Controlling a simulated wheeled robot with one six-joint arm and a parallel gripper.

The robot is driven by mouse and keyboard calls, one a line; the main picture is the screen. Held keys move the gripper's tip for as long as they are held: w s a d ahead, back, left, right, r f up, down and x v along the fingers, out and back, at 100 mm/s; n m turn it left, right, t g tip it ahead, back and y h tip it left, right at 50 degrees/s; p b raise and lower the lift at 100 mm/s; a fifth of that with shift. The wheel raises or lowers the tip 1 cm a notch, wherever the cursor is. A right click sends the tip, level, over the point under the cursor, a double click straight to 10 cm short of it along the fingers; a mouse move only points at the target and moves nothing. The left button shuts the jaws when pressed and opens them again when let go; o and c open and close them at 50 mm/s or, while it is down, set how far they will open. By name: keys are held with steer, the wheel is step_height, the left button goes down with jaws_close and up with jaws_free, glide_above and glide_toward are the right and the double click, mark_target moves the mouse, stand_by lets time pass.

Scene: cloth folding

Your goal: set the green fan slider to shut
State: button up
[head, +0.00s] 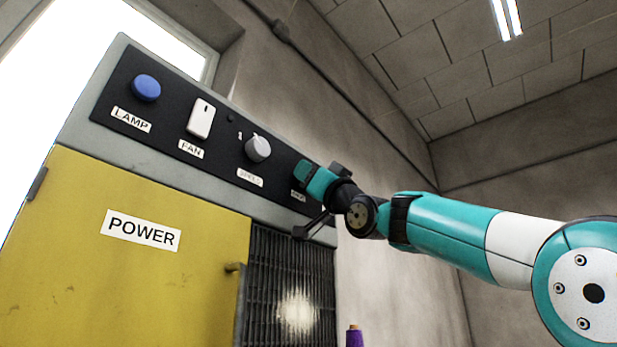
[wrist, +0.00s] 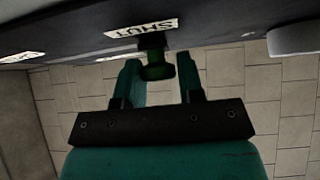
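The green slider knob (wrist: 156,68) sticks out from the dark panel in the wrist view, just beside a white label (wrist: 142,28) reading SHUT. My gripper (wrist: 159,64) is open, with one finger on each side of the knob. In the head view my gripper (head: 318,184) is at the right end of the control panel (head: 215,150) and hides the slider. Only part of a small label (head: 298,195) shows there.
Left of my gripper on the panel are a grey speed knob (head: 258,149), a white FAN rocker (head: 200,118) and a blue LAMP button (head: 146,88). Below are a yellow POWER door (head: 130,280) and a dark grille (head: 285,280). A purple object (head: 354,337) stands at the bottom.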

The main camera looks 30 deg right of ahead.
steer(key=o, duration=0.3)
steer(key=shift+s+a, duration=0.1)
steer(key=shift+a, duration=0.1)
steer(key=shift+o, duration=0.2)
steer(key=shift+d, duration=0.1)
steer(key=b+v, duration=1.2)
steer(key=v, duration=0.5)
steer(key=shift+f, duration=0.2)
steer(key=shift+s+d, duration=0.1)
